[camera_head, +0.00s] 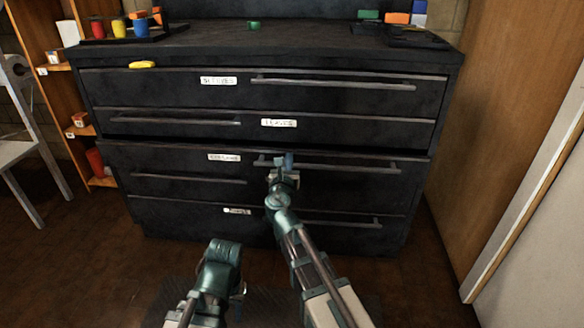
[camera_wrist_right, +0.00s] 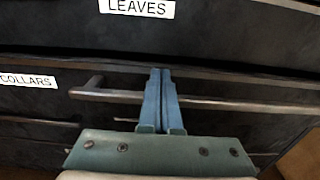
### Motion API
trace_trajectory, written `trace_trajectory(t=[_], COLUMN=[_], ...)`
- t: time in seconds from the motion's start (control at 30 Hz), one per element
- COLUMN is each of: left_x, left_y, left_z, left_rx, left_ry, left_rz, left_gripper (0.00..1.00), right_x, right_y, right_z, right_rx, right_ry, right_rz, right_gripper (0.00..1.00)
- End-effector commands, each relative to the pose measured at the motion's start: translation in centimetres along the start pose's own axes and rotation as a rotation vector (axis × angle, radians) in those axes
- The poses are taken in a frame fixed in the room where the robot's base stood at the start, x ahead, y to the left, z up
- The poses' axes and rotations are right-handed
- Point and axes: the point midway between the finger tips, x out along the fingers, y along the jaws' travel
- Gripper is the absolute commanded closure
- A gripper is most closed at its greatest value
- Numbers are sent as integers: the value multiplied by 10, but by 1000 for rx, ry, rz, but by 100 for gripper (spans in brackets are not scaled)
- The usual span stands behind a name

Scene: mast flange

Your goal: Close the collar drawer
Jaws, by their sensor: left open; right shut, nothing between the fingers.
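The collar drawer is the black drawer front with the white "COLLARS" label (camera_head: 224,157), third row down in the head view. Its upper edge stands slightly out from the front above, with a dark gap there. Its bar handle (camera_head: 345,166) is right of the label. In the right wrist view the label (camera_wrist_right: 28,80) and handle (camera_wrist_right: 225,103) also show. My right gripper (camera_head: 284,160) is shut and empty, its blue fingers (camera_wrist_right: 161,78) crossing in front of the handle's left part. I cannot tell whether they touch it. My left gripper (camera_head: 222,252) is low, apart from the cabinet; its fingers are not clearly seen.
The "LEAVES" drawer (camera_head: 330,132) is directly above. A wooden shelf (camera_head: 45,60) and white chair (camera_head: 25,140) stand left; a wooden panel (camera_head: 490,110) stands right.

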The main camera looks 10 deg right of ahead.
Motion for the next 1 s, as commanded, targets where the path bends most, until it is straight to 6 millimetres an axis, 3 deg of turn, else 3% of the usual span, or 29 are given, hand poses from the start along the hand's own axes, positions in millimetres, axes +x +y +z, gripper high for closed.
trace_trajectory(t=[0.13, 0.5, 0.73, 1.0], left_x=[0, 0, 0, 0], left_y=[0, 0, 0, 0], left_z=[0, 0, 0, 0], left_rx=[0, 0, 0, 0], left_ry=[0, 0, 0, 0], left_rz=[0, 0, 0, 0], left_gripper=[52, 52, 52, 52], right_x=[12, 13, 40, 39], right_y=[4, 4, 5, 4], right_z=[0, 0, 0, 0], right_rx=[0, 0, 0, 0], right_ry=[0, 0, 0, 0], right_rz=[2, 2, 0, 2], right_gripper=[100, 100, 100, 100])
